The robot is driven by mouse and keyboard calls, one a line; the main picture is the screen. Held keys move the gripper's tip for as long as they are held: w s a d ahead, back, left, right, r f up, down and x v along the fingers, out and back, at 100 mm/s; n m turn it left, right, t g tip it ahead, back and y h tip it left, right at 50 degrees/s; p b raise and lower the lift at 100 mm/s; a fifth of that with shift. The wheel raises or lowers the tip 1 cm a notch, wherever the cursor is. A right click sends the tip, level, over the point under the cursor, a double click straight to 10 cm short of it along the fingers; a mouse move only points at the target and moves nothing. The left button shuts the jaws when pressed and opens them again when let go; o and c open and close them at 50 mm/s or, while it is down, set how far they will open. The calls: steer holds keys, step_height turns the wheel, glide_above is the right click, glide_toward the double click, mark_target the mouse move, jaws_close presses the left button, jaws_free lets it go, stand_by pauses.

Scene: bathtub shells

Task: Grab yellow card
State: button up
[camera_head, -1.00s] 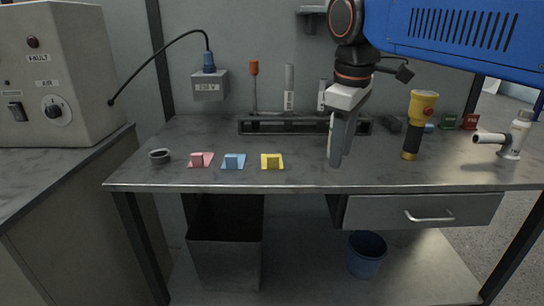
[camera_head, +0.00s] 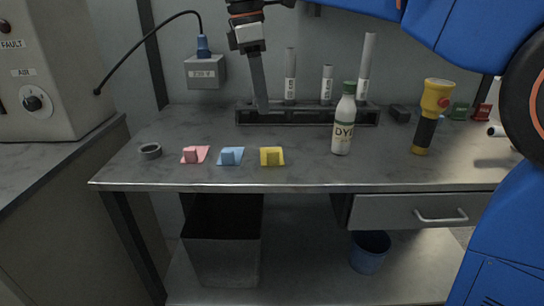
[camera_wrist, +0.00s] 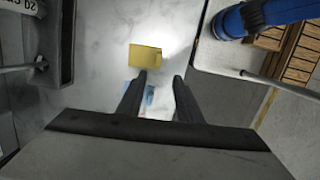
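The yellow card (camera_head: 272,157) lies on the metal workbench near its front edge, with a small raised block on it. In the wrist view the yellow card (camera_wrist: 143,56) shows just beyond my fingertips. My gripper (camera_head: 262,108) is above the bench, behind and higher than the yellow card in the head view. In the wrist view my gripper (camera_wrist: 160,77) has its two fingers apart with nothing held between them. The blue card (camera_head: 230,156) and the pink card (camera_head: 194,155) lie in a row to the left. The blue card (camera_wrist: 150,93) is partly hidden by my fingers in the wrist view.
A dark rack (camera_head: 300,117) with upright tubes stands at the back. A white bottle (camera_head: 343,122) and a yellow flashlight (camera_head: 431,115) stand to the right. A grey ring (camera_head: 150,151) lies at the far left. The bench (camera_head: 305,160) between the yellow card and bottle is clear.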

mark_target(272, 151)
steer(key=f, duration=0.4)
steer(key=d+f, duration=0.1)
steer(key=f, duration=0.4)
steer(key=d+f, duration=0.1)
steer(key=f, duration=0.3)
steer(key=shift+w+d+f, duration=0.1)
steer(key=shift+w+f, duration=0.05)
steer(key=shift+w, duration=0.05)
jaws_close()
